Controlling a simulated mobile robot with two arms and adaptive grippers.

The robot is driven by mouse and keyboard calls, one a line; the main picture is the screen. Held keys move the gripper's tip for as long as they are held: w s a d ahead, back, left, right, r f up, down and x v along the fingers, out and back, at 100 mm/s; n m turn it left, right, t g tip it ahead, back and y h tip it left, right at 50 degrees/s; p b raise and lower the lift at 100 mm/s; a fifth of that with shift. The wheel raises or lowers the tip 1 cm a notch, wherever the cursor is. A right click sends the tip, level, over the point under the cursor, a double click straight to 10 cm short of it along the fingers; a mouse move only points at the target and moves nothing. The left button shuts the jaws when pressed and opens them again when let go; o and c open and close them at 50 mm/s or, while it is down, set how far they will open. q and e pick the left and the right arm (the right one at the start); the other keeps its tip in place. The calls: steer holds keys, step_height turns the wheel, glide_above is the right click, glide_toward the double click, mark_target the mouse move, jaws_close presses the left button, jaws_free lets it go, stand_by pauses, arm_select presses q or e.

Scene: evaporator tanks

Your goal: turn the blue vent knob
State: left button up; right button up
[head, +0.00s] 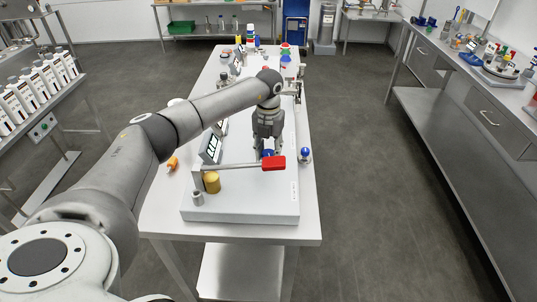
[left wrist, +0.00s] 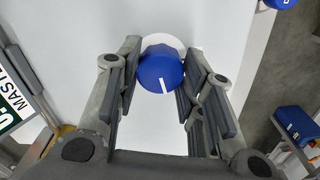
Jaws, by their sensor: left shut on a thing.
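The blue vent knob (left wrist: 160,68) is round, with a white pointer line, on a pale disc on the white panel. In the left wrist view it sits between the two fingers of my left gripper (left wrist: 162,55), near their tips, with the line towards the palm. In the head view my left gripper (head: 267,147) points down over the white unit and is shut on the knob (head: 268,153), which is mostly hidden behind the fingers and a red lever handle. My right gripper is not in view.
The red-handled lever (head: 273,163) sticks out just in front of the gripper. A brass cylinder (head: 212,182) and a label display (head: 211,148) stand to the left. Another blue knob (head: 305,154) is at the right edge. The floor right of the table is free.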

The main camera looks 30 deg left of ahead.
arm_select(q)
steer(key=m+b, duration=0.1)
steer(key=m, duration=0.3)
steer(key=shift+m+b, duration=0.3)
steer(key=shift+b, duration=0.1)
steer(key=m+b, duration=0.1)
steer(key=m, duration=0.4)
steer(key=shift+w+m+b, duration=0.1)
steer(key=shift+m+b, duration=0.2)
steer(key=shift+b, duration=0.05)
steer(key=m+b, duration=0.1)
steer(key=m, duration=0.4)
steer(key=shift+r, duration=0.1)
steer(key=m, duration=0.5)
steer(key=shift+b, duration=0.4)
steer(key=shift+r, duration=0.1)
steer(key=o, duration=1)
steer(key=shift+o, duration=0.2)
